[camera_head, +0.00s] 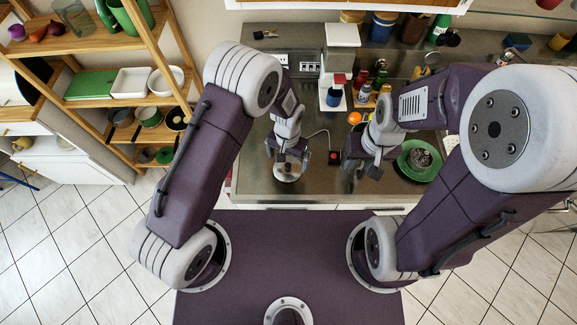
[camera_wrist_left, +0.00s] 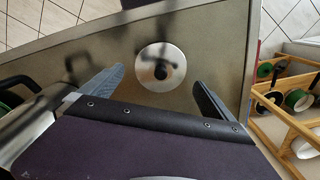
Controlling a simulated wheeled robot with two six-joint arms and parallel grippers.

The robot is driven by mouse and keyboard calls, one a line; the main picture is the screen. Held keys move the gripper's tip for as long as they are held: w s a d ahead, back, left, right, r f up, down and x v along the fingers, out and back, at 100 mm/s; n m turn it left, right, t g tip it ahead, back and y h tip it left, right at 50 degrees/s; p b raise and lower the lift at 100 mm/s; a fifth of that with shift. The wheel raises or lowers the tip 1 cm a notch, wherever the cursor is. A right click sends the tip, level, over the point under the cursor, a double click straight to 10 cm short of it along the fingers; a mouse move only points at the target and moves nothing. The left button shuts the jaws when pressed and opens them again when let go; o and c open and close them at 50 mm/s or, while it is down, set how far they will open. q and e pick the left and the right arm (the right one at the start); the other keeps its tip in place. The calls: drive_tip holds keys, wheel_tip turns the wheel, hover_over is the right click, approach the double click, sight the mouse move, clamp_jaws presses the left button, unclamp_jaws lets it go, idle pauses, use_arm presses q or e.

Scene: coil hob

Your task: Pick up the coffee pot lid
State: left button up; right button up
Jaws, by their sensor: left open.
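The coffee pot lid (camera_wrist_left: 178,76) is a round, shiny silver disc with a black knob, lying flat on the metal worktop. In the head view the lid (camera_head: 287,175) is near the front edge, partly hidden under my left gripper (camera_head: 287,158). In the left wrist view my left gripper (camera_wrist_left: 159,82) is open, with its two fingers apart and the lid showing between and beyond them. Nothing is between the fingers, and they look clear of the lid. My right gripper (camera_head: 372,162) is over the worktop further right; its fingers are too unclear to judge.
A small black box with a red button (camera_head: 333,157) sits between my grippers. A green plate (camera_head: 408,166) holding a metal item is at the right. A white coffee machine (camera_head: 341,50) with a blue cup (camera_head: 334,98) stands behind. A wooden shelf (camera_head: 118,98) is at the left.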

sight(287, 165)
use_arm(q)
drive_tip(key=shift+w+a+f, duration=0.25)
drive_tip(key=shift+a+f, duration=0.15)
drive_tip(key=shift+f, duration=0.3)
drive_tip(key=f+p, duration=0.1)
drive_tip(key=f, duration=0.2)
drive_tip(key=f+p, duration=0.1)
drive_tip(key=shift+s+d+f+p, duration=0.1)
drive_tip(key=shift+d+f+p, duration=0.2)
drive_tip(key=shift+d+p, duration=0.1)
drive_tip(key=shift+a+f, duration=0.2)
drive_tip(key=shift+f, duration=0.1)
use_arm(e)
drive_tip(key=r, duration=0.3)
drive_tip(key=shift+w+a, duration=0.2)
drive_tip(key=shift+a, duration=0.15)
use_arm(q)
drive_tip(key=shift+d, duration=0.15)
drive_tip(key=c, duration=1.1)
drive_tip(key=shift+c, duration=0.2)
use_arm(e)
drive_tip(key=shift+s+d, duration=0.1)
use_arm(q)
drive_tip(key=shift+r, duration=0.15)
